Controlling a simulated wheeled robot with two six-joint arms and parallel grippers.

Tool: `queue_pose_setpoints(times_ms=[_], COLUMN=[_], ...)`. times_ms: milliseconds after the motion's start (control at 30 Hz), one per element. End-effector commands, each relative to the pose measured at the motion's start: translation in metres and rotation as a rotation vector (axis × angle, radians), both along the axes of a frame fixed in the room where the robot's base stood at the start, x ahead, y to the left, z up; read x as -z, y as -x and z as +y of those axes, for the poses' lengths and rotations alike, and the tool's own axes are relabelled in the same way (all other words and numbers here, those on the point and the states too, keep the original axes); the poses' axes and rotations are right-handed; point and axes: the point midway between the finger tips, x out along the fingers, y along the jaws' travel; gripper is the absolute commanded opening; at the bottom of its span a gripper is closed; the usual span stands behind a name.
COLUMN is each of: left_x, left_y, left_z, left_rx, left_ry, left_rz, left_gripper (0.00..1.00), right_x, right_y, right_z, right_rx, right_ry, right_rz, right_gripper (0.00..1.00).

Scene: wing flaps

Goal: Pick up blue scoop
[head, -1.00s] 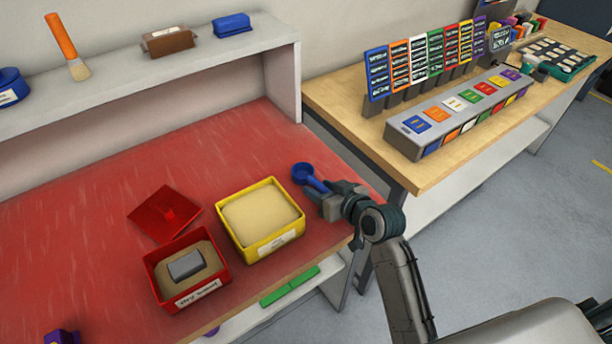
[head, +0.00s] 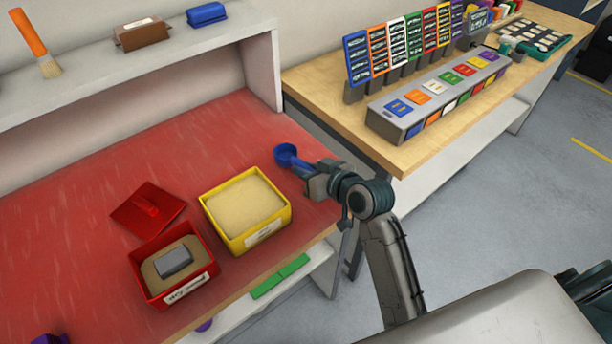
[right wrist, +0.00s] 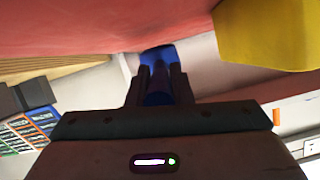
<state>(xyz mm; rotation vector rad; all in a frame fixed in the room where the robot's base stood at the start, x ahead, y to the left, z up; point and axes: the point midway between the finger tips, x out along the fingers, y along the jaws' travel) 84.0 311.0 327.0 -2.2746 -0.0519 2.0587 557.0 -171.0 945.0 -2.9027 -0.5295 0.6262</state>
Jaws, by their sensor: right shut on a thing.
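The blue scoop (head: 287,155) is at the right end of the red tabletop, beside the yellow bin. My right gripper (head: 310,176) is shut on the scoop's handle, with the round bowl pointing away to the upper left. In the right wrist view the scoop (right wrist: 158,68) shows between the two fingers of my right gripper (right wrist: 160,88). I cannot clearly tell whether the scoop touches the tabletop. My left gripper is not in view.
A yellow bin (head: 281,214) of sand-coloured material stands left of the gripper. A red bin (head: 212,270) holding a grey block and a red lid (head: 148,209) are further left. A wooden table (head: 420,150) with coloured panels stands right, across a gap. A shelf (head: 100,70) runs behind.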

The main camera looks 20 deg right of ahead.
Motion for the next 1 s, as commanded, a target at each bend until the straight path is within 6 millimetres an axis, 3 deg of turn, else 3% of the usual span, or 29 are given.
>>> queue_pose_setpoints(times_ms=[33,167,467,500,600,733,1000], left_x=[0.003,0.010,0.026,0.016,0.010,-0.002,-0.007], left_y=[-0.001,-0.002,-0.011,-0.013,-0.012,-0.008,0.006], left_z=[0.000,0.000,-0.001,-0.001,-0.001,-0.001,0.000], left_rx=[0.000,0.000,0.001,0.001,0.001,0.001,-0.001], left_ry=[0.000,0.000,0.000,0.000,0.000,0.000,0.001], left_rz=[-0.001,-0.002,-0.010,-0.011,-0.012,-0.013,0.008], left_gripper=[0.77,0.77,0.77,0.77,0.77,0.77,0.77], right_x=[-0.009,-0.008,-0.015,-0.021,-0.023,-0.026,-0.024], right_y=[-0.001,0.027,0.112,0.118,0.135,0.146,0.157], right_z=[0.000,-0.005,-0.019,-0.020,-0.023,-0.025,-0.027], right_rx=[0.000,0.000,-0.004,-0.001,-0.002,0.000,0.000], right_ry=[0.000,0.002,0.006,0.002,0.001,0.000,0.000], right_rz=[-0.009,-0.002,0.001,0.004,0.005,0.004,0.000], right_gripper=[0.00,0.00,0.00,0.00,0.00,0.00,0.00])
